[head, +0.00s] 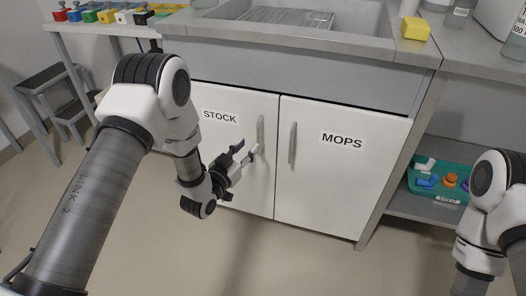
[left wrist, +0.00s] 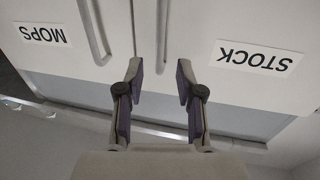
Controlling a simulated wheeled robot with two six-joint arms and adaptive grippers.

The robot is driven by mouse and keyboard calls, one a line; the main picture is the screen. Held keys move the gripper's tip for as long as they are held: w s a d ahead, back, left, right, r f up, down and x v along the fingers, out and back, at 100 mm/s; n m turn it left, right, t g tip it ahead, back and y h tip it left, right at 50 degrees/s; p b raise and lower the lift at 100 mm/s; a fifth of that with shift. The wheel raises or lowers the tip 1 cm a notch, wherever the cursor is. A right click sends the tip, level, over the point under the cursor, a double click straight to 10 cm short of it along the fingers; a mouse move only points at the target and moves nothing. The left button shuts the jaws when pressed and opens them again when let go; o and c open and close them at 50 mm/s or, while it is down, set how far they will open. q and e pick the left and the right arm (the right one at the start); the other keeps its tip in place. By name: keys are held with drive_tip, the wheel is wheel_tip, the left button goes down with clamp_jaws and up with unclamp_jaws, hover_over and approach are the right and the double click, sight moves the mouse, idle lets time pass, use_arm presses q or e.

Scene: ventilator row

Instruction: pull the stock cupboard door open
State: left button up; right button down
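The stock cupboard door (head: 225,149) is white, labelled STOCK and shut flush with its neighbour. Its upright grey bar handle (head: 261,131) is near the door's right edge. My left gripper (head: 248,151) is open at the front of this door, close to the lower part of the handle. In the left wrist view, which is upside down, the stock handle (left wrist: 162,30) lines up with the gap between the open fingers (left wrist: 160,80). I cannot tell whether the fingertips reach around it. My right gripper is out of view.
The MOPS door (head: 338,178) with its handle (head: 292,144) is shut beside it. A sink counter (head: 300,48) runs above. A teal tray (head: 452,197) sits on the open shelf at right, near my right arm. A grey step stool (head: 50,100) stands left. The floor in front is clear.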

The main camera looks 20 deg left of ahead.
sight(258, 134)
use_arm(q)
drive_tip(key=b+x, duration=0.1)
drive_tip(key=x, duration=0.6)
drive_tip(key=shift+r+b, duration=0.15)
drive_tip(key=shift+b, duration=0.15)
clamp_jaws()
